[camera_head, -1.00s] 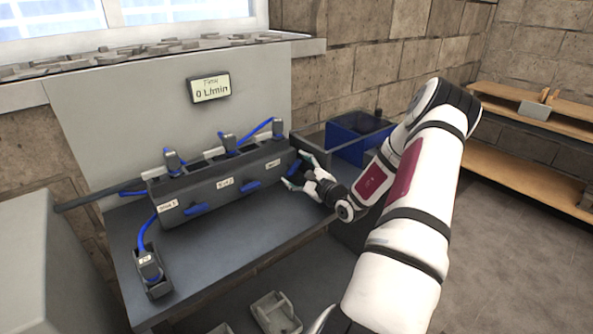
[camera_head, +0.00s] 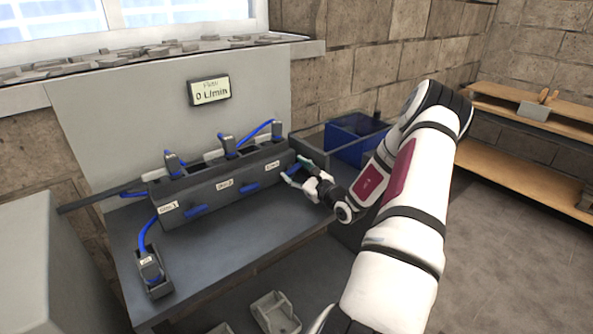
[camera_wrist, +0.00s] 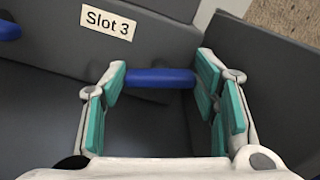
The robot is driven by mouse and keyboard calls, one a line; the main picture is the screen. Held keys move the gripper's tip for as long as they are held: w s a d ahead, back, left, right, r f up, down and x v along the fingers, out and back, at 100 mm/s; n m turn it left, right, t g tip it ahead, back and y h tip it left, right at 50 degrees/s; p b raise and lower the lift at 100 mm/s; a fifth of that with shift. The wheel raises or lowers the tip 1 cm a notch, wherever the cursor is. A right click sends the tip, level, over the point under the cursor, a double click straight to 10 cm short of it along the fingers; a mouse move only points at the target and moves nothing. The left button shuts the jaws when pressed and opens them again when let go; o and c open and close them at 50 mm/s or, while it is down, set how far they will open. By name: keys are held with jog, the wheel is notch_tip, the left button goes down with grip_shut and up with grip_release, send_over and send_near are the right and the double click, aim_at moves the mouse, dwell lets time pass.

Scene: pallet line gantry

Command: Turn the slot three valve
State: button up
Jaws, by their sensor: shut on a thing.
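The dark valve block (camera_head: 226,197) stands on the grey bench, with labels for slots one to three along its front. The Slot 3 label (camera_wrist: 108,22) is clear in the wrist view. Below it is the blue slot three valve handle (camera_wrist: 160,78), lying roughly level across the picture. My gripper (camera_head: 297,172) is at the block's right end, with its teal fingers against both ends of this handle. It is shut on the handle. The other two blue handles, slot two (camera_head: 249,188) and slot one (camera_head: 196,211), lie to the left.
A panel display (camera_head: 209,90) reads 0 L/min. Blue-cabled plugs sit on top of the block, and another is in a holder (camera_head: 156,289) at the bench's front left. A blue bin (camera_head: 350,150) stands behind my gripper. Grey trays (camera_head: 276,312) lie lower down.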

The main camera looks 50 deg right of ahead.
jog(key=shift+m+p, duration=0.45)
jog(key=shift+m, duration=1.45)
jog(key=o, duration=1.2)
jog(key=shift+c, duration=0.2)
jog(key=shift+s, duration=0.15)
jog(key=v, duration=1.1)
jog(key=shift+s+f, duration=0.1)
jog(key=shift+s, duration=0.3)
